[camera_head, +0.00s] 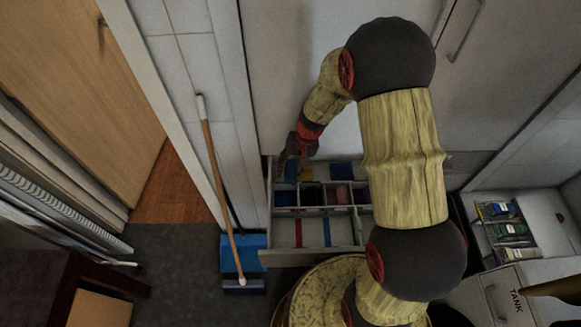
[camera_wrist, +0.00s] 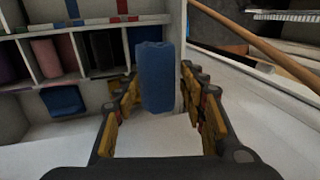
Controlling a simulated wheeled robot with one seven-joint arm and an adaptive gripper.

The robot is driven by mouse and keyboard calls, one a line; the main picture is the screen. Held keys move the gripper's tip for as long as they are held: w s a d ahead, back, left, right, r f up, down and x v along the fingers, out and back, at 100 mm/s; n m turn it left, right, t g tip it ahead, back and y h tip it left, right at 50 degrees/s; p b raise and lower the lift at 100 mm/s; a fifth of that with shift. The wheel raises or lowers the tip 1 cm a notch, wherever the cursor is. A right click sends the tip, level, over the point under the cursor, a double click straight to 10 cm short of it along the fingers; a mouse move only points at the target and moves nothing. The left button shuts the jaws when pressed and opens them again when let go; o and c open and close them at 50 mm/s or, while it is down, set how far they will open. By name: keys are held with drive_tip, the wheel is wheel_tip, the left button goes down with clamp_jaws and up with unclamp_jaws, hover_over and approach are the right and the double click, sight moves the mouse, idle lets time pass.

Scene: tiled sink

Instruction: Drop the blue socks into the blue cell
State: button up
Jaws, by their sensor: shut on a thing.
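Rolled blue socks (camera_wrist: 155,75) stand upright between the two fingers of my gripper (camera_wrist: 160,98) in the wrist view. The gripper is shut on them. In the head view my gripper (camera_head: 286,163) is over the back left corner of an open drawer (camera_head: 312,257) divided into cells. Coloured strips mark some dividers; I cannot tell for sure which cell is the blue one.
A pink roll (camera_wrist: 45,58) stands in another cell. A broom (camera_head: 221,180) leans left of the drawer, with a blue dustpan (camera_head: 240,252) at its foot. A second open drawer (camera_head: 545,218) with packets is at the right. My own arm hides the first drawer's right side.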

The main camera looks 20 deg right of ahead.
drive_tip(key=o, duration=1.2)
drive_tip(key=shift+r, duration=0.15)
drive_tip(key=v, duration=1.2)
